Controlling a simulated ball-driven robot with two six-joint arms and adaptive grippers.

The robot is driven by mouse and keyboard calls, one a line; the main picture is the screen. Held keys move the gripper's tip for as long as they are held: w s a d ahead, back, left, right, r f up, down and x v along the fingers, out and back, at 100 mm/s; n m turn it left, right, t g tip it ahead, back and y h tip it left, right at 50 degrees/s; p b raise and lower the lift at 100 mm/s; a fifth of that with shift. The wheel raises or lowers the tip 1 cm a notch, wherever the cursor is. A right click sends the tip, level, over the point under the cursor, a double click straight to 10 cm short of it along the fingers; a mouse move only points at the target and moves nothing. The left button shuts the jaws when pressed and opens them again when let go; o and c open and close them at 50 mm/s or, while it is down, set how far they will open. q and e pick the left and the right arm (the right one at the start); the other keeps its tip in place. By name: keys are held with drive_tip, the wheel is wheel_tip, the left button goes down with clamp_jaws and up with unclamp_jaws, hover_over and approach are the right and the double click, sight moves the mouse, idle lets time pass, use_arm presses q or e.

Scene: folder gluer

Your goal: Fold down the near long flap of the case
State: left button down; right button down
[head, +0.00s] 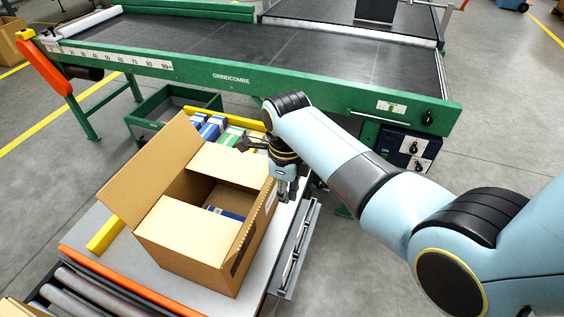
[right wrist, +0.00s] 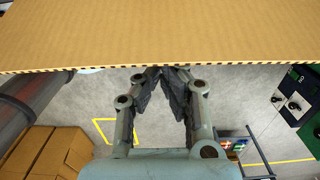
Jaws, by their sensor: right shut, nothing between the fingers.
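The open cardboard case (head: 185,255) stands on a pale table in the head view. One long flap (head: 150,168) stands up and leans outward on its left. Two short flaps, one at the front (head: 187,228) and one at the back (head: 230,165), lie folded inward, with a gap between them showing a blue item (head: 225,213) inside. My right gripper (head: 286,196) is shut and empty, pointing down beside the case's right side. In the right wrist view a cardboard panel edge (right wrist: 160,45) crosses just beyond the gripper's fingertips (right wrist: 162,72); contact is unclear.
Blue and green cartons (head: 207,128) sit behind the case, near a green bin (head: 165,110). A green-framed conveyor (head: 235,78) spans the back. Rollers (head: 95,290) lie at the front left. A metal rail (head: 294,255) runs along the table's right.

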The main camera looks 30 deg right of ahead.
sight(260, 197)
drive_tip(key=w+a+b, duration=0.1)
drive_tip(key=w+a, duration=0.1)
drive_tip(key=w+a+b, duration=0.2)
drive_tip(key=w, duration=0.1)
drive_tip(key=shift+a+f, duration=0.15)
drive_tip(key=shift+w+a, duration=0.25)
drive_tip(key=shift+a, duration=0.05)
